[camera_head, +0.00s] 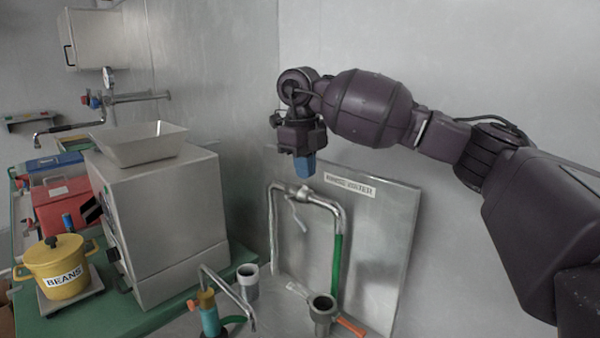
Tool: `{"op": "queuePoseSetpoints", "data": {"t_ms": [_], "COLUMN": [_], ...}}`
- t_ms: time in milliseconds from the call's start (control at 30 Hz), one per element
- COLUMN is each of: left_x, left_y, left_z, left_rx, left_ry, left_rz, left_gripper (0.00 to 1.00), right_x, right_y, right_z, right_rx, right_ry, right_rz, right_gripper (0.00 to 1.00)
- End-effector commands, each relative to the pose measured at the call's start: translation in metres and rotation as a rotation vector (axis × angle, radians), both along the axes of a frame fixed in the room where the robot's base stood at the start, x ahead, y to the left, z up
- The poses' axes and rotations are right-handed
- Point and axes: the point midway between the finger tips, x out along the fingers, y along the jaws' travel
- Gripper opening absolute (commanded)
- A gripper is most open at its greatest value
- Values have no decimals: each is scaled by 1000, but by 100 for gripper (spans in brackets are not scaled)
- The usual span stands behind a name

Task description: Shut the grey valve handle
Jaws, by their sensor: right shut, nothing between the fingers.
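The grey valve handle (297,214) is a thin lever on the bent metal pipe (325,200) mounted on a panel at the back wall. It hangs down and slightly right from the valve body. My right gripper (304,170) has blue fingertips pointing down. It appears just above the valve in the picture, apart from the handle; how far it is in depth I cannot tell. Its fingers are shut with nothing between them. My left gripper is not in view.
A panel (390,230) with a label holds the pipe, which has a green sleeve (336,262). A steel grinder (165,220) with a hopper stands left on the green table (60,325). A yellow beans pot (58,268), a red box (62,205) and a grey cup (247,283) are nearby.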

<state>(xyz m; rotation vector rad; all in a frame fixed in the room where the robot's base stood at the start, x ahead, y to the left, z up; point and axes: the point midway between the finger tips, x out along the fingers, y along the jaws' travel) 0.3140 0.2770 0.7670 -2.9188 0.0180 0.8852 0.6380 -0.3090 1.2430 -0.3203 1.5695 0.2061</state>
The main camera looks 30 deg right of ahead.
Motion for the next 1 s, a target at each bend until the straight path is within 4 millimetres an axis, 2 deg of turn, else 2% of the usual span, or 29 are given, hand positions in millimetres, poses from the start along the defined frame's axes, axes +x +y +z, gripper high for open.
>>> {"op": "queuePoseSetpoints", "data": {"t_ms": [100, 433, 500, 700, 1000], "left_x": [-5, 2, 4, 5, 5], "left_y": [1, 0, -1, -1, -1], "left_z": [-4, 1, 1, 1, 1], "left_rx": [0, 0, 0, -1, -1], "left_ry": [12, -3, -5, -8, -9], "left_rz": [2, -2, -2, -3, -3], "left_gripper": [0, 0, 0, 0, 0], "right_x": [0, -1, 6, 19, 24], "right_y": [-2, -5, -5, -5, -5], "right_z": [-23, -80, -88, -106, -111], "right_rx": [1, 2, 4, 4, 2], "right_ry": [4, 3, 1, 1, 0], "right_rz": [0, 1, 1, 1, 1], "right_gripper": [0, 0, 0, 0, 0]}}
